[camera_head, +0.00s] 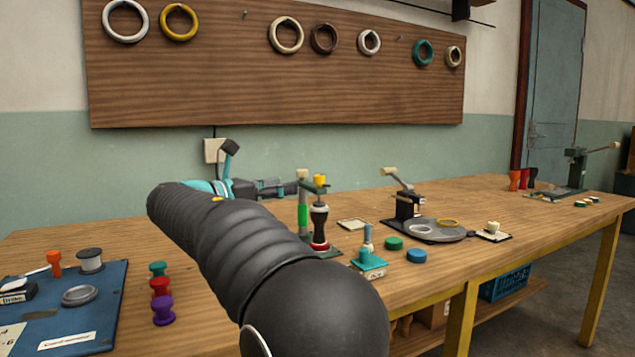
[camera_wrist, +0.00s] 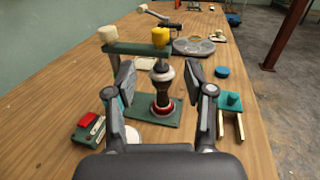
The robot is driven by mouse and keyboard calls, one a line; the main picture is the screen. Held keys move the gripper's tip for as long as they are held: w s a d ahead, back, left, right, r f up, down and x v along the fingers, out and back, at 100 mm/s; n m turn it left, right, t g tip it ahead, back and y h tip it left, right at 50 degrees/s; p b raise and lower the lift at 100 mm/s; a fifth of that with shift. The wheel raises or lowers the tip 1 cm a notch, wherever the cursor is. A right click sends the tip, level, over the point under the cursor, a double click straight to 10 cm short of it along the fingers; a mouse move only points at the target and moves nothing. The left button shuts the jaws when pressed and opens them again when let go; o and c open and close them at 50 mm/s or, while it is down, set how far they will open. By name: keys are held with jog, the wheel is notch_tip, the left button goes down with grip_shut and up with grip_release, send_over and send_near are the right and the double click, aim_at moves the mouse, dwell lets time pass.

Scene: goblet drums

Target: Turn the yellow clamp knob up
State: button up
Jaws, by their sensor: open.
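The yellow clamp knob (camera_wrist: 160,37) sits on the end of a green clamp arm, above a dark goblet drum (camera_wrist: 162,85) with a red base ring that stands upright on a green plate (camera_wrist: 150,115). The yellow knob (camera_head: 320,180) and the drum (camera_head: 319,222) also show in the head view, beyond my arm. In the wrist view my gripper (camera_wrist: 168,82) is open and empty. Its fingers appear on either side of the drum, with the knob higher in the picture between them. I cannot tell how far off the fingertips are.
A green post with a cream knob (camera_wrist: 107,34) rises left of the drum. A red-topped green block (camera_wrist: 89,125) stands at left, a teal-topped stand (camera_wrist: 231,102) at right. The table's right edge is near.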

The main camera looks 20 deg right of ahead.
aim_at(315, 181)
jog(key=x, duration=1.1)
jog(key=shift+d, duration=0.3)
jog(key=shift+c, duration=0.2)
grip_shut()
